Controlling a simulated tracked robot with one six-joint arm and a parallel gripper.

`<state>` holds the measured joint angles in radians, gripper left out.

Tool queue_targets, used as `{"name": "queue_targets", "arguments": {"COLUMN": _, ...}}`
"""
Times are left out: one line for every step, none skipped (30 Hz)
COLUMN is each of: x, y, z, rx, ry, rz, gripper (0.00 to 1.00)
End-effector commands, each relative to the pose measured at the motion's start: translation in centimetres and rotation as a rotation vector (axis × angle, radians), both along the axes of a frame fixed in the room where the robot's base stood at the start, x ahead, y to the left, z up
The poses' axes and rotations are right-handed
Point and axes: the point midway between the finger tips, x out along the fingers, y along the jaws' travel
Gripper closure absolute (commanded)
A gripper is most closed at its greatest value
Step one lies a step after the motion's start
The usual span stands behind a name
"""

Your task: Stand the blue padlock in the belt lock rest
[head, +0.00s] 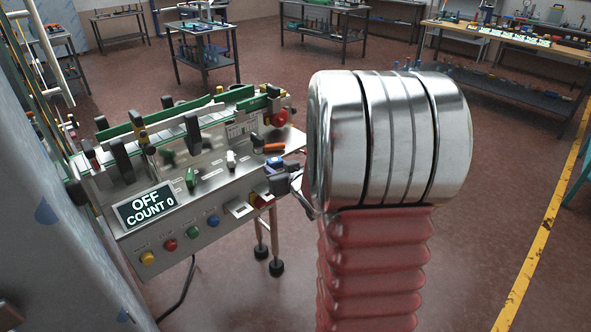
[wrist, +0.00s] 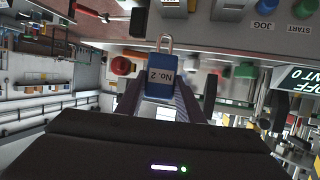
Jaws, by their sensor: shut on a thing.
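The blue padlock (wrist: 160,84) shows in the wrist view with a "No. 2" label upside down and its steel shackle toward the top of the picture. My gripper (wrist: 157,98) is shut on its body, with a dark finger on each side.
The machine front carries coloured buttons (head: 213,221) and an "OFF COUNT 0" display (head: 146,206). A red knob (head: 280,117) and an orange-handled tool (head: 273,147) are near the gripper.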

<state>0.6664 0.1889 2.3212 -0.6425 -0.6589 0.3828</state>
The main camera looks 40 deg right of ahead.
Motion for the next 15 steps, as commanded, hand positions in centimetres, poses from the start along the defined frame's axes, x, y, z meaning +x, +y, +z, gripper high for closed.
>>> {"name": "queue_targets", "arguments": {"x": 0.8, "y": 1.4, "z": -0.2, "rx": 0.003, "ry": 0.001, "rz": 0.007, "gripper": 0.92}}
{"name": "queue_targets", "arguments": {"x": 1.2, "y": 2.1, "z": -0.3, "rx": 0.006, "ry": 0.002, "rz": 0.008, "gripper": 0.92}}
{"name": "queue_targets", "arguments": {"x": 1.7, "y": 3.0, "z": -0.4, "rx": 0.007, "ry": 0.002, "rz": 0.01, "gripper": 0.92}}
{"name": "queue_targets", "arguments": {"x": 2.1, "y": 3.8, "z": -0.6, "rx": 0.008, "ry": 0.003, "rz": 0.012, "gripper": 0.92}}
{"name": "queue_targets", "arguments": {"x": 2.5, "y": 4.6, "z": -0.7, "rx": 0.009, "ry": 0.004, "rz": 0.016, "gripper": 0.92}}
{"name": "queue_targets", "arguments": {"x": 2.9, "y": 5.6, "z": -0.9, "rx": 0.01, "ry": 0.006, "rz": 0.021, "gripper": 0.92}}
{"name": "queue_targets", "arguments": {"x": 3.2, "y": 6.4, "z": -1.0, "rx": 0.011, "ry": 0.006, "rz": 0.024, "gripper": 0.92}}
{"name": "queue_targets", "arguments": {"x": 3.6, "y": 7.3, "z": -1.1, "rx": 0.012, "ry": 0.008, "rz": 0.03, "gripper": 0.92}}
{"name": "queue_targets", "arguments": {"x": 3.9, "y": 8.3, "z": -1.3, "rx": 0.013, "ry": 0.011, "rz": 0.036, "gripper": 0.92}}
{"name": "queue_targets", "arguments": {"x": 4.2, "y": 9.2, "z": -1.5, "rx": 0.013, "ry": 0.012, "rz": 0.041, "gripper": 0.92}}
{"name": "queue_targets", "arguments": {"x": 4.5, "y": 10.1, "z": -1.6, "rx": 0.014, "ry": 0.014, "rz": 0.047, "gripper": 0.92}}
{"name": "queue_targets", "arguments": {"x": 4.8, "y": 11.2, "z": -1.8, "rx": 0.014, "ry": 0.016, "rz": 0.056, "gripper": 0.92}}
{"name": "queue_targets", "arguments": {"x": 5.1, "y": 12.1, "z": -1.9, "rx": 0.015, "ry": 0.017, "rz": 0.063, "gripper": 0.92}}
{"name": "queue_targets", "arguments": {"x": 5.3, "y": 13.0, "z": -2.0, "rx": 0.015, "ry": 0.019, "rz": 0.071, "gripper": 0.92}}
{"name": "queue_targets", "arguments": {"x": 5.6, "y": 14.2, "z": -2.2, "rx": 0.015, "ry": 0.021, "rz": 0.082, "gripper": 0.92}}
